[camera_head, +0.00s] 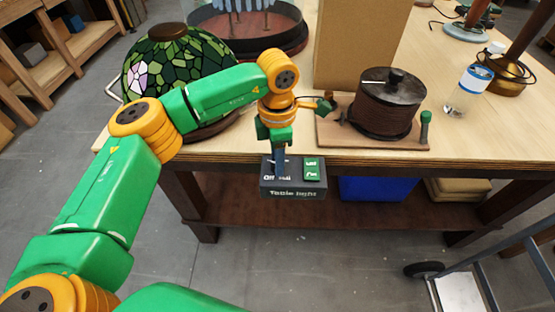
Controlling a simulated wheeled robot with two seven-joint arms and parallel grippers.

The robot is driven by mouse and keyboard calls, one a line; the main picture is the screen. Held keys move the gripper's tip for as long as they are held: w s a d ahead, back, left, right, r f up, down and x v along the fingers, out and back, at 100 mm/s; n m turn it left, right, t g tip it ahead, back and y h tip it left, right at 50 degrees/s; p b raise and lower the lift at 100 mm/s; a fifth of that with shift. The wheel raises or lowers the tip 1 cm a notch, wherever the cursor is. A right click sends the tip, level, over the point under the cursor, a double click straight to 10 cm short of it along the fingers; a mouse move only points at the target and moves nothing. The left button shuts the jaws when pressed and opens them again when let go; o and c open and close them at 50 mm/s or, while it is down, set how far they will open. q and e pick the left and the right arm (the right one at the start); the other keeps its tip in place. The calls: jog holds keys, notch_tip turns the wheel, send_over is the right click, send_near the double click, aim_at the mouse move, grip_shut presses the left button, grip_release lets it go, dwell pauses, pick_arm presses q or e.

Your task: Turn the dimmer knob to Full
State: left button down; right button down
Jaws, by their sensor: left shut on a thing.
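A dark control box (293,190) labelled "Table light" is at the front edge of the workbench, near the middle of the head view. White lettering on its top reads "Off" at the left and what looks like "Full" beside it. My left gripper (279,171) points straight down onto the left part of the box top, its fingers shut on the dimmer knob. The fingers hide the knob, so its pointer direction cannot be seen. A green labelled piece (312,168) is on the right part of the box top. My right gripper is not in view.
A stained-glass lampshade (180,62) stands behind my left arm. A dark spool on a wooden base (385,105) is right of the gripper, with a tall cardboard box (355,45) behind. A clear bottle (466,90) and a brass lamp base (505,82) stand farther right.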

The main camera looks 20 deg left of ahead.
pick_arm(q)
jog(key=m, duration=0.6)
jog(key=shift+b, duration=0.35)
jog(key=m, duration=0.6)
jog(key=shift+m, duration=0.4)
jog(key=m, duration=1.2)
jog(key=c, duration=0.5)
grip_release()
